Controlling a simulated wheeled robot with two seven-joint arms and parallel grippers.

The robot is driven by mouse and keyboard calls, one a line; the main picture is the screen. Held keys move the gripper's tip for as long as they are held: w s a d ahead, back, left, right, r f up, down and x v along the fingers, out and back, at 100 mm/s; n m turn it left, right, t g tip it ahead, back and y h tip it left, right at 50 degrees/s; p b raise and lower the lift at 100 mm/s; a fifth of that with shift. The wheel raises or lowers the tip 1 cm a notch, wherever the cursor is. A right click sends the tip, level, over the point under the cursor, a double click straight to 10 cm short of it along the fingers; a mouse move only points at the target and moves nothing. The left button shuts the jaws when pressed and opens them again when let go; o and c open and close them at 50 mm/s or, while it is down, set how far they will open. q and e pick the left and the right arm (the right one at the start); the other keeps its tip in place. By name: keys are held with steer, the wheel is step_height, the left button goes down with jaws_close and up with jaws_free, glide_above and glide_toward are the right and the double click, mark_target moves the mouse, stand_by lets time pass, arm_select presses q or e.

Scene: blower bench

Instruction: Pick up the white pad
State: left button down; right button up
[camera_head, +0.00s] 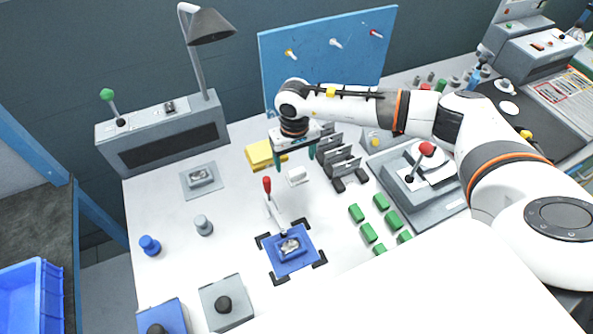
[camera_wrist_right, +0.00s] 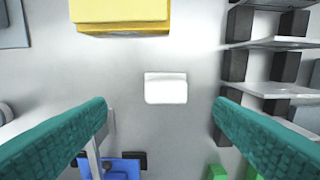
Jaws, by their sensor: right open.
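The white pad (camera_head: 297,176) is a small white block lying on the pale bench top in the head view. In the right wrist view the white pad (camera_wrist_right: 166,88) lies near the middle, ahead of and between the two green fingers. My right gripper (camera_head: 295,161) is open and points down above the bench, over the area of the pad. In the right wrist view its fingers (camera_wrist_right: 162,125) are wide apart with nothing between them. The fingers do not appear to touch the pad. My left gripper is not in view.
A yellow block (camera_head: 260,155) lies just behind the pad. Grey upright plates in a rack (camera_head: 341,165) stand close on its right. A red-handled clamp (camera_head: 268,197) and a blue fixture (camera_head: 291,250) are in front. Green blocks (camera_head: 368,232) lie at right.

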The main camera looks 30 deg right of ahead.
mark_target(297, 171)
steer(key=shift+f, duration=0.55)
steer(key=shift+w+f, duration=0.1)
steer(key=shift+f, duration=0.2)
steer(key=f, duration=0.1)
steer(key=f+p, duration=0.2)
steer(key=f, duration=0.1)
steer(key=shift+d+f, duration=0.1)
steer(key=shift+d, duration=0.25)
steer(key=shift+f, duration=0.65)
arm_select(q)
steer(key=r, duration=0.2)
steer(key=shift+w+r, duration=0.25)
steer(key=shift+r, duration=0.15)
arm_select(e)
steer(key=c, duration=1.1)
